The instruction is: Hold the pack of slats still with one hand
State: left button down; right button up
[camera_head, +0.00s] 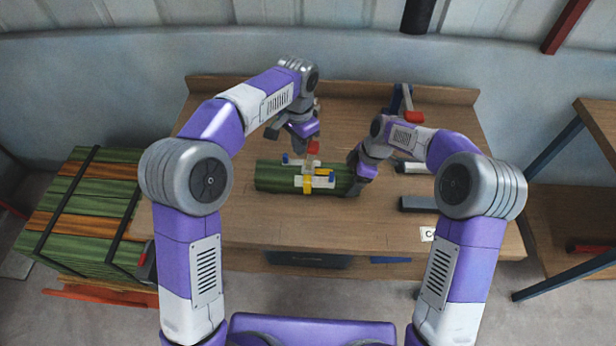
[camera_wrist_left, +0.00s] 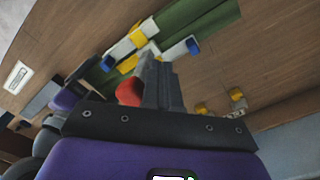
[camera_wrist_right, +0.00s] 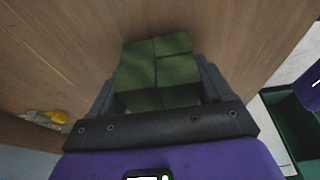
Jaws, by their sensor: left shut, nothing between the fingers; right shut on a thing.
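The pack of green slats (camera_head: 275,177) lies on the wooden bench (camera_head: 230,225). A white and yellow fixture (camera_head: 318,181) with blue knobs sits across it. My right gripper (camera_head: 354,178) is at the pack's right end. In the right wrist view its fingers are on both sides of the pack's end (camera_wrist_right: 158,70), shut on it. My left gripper (camera_head: 312,140) is above and behind the pack, near the fixture, its fingers together and empty (camera_wrist_left: 163,82). A red part (camera_wrist_left: 128,92) shows beside its fingers in the left wrist view.
A strapped stack of green and orange slats (camera_head: 75,210) stands on the left. Grey blocks (camera_head: 418,203) and a red-ended tool (camera_head: 414,117) lie on the bench's right side. A wooden shelf unit (camera_head: 570,210) stands at far right. The bench's front left is clear.

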aim_at(312, 144)
pick_arm(q)
jog(key=shift+d+f, duration=0.15)
jog(key=shift+d, duration=0.65)
jog(key=shift+d+f, duration=0.1)
jog(key=shift+d, duration=0.65)
jog(key=a, duration=0.4)
jog(key=shift+a+r, duration=0.35)
jog(key=shift+a, duration=0.05)
jog(key=shift+d+f, duration=0.2)
jog(key=shift+d, duration=0.95)
jog(key=shift+d+f, duration=0.15)
jog(key=shift+d, duration=1)
jog(key=shift+a+r, duration=0.2)
jog(key=shift+a, duration=0.95)
jog(key=shift+a+r, duration=0.15)
jog(key=shift+a, duration=1)
notch_tip(312, 144, up, 8)
jog(key=a, duration=0.1)
